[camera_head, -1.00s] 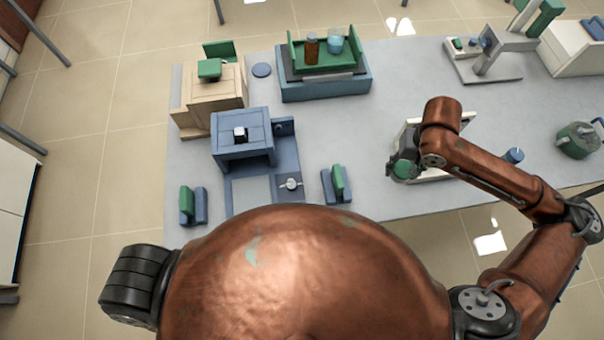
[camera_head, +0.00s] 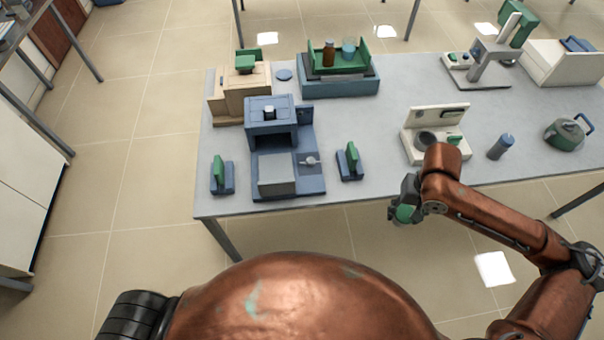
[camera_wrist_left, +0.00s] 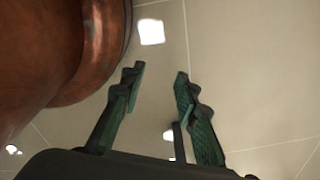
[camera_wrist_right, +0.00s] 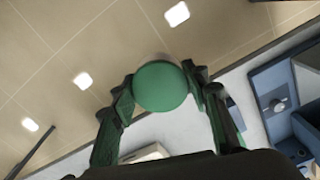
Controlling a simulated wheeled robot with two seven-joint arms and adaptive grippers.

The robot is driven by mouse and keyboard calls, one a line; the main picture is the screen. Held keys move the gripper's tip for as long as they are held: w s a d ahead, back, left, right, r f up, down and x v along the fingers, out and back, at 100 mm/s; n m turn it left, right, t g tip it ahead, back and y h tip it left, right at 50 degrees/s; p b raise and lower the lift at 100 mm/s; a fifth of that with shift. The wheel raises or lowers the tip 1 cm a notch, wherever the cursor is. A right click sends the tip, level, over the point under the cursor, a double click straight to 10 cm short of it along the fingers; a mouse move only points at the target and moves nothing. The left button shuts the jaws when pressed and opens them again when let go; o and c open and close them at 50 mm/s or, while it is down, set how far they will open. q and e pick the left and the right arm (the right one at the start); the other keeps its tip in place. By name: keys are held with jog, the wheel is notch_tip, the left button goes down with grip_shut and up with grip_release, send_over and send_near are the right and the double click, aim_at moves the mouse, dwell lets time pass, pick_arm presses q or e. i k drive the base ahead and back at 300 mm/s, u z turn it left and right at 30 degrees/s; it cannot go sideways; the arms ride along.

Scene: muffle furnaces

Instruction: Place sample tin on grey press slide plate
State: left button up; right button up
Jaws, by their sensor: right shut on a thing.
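The sample tin (camera_wrist_right: 160,86) has a round green lid and sits between the fingers of my right gripper (camera_wrist_right: 163,80), which is shut on it. In the head view the right gripper (camera_head: 404,206) holds the tin in front of the table's front edge, over the floor. The grey slide plate (camera_head: 277,174) is a bare square at the front of the blue press (camera_head: 270,118), left of the gripper and well apart from it. My left gripper (camera_wrist_left: 158,76) is open and empty in the left wrist view; the head view does not show it.
Two blue stands with green uprights (camera_head: 221,175) (camera_head: 350,162) flank the slide plate. A white balance-like device (camera_head: 420,150), a grey-blue cylinder (camera_head: 500,146) and a green pot (camera_head: 567,134) stand at the right.

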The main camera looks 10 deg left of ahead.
aim_at(274, 167)
jog(key=u, duration=2.35)
jog(key=i, duration=1.4)
jog(key=z, duration=1.9)
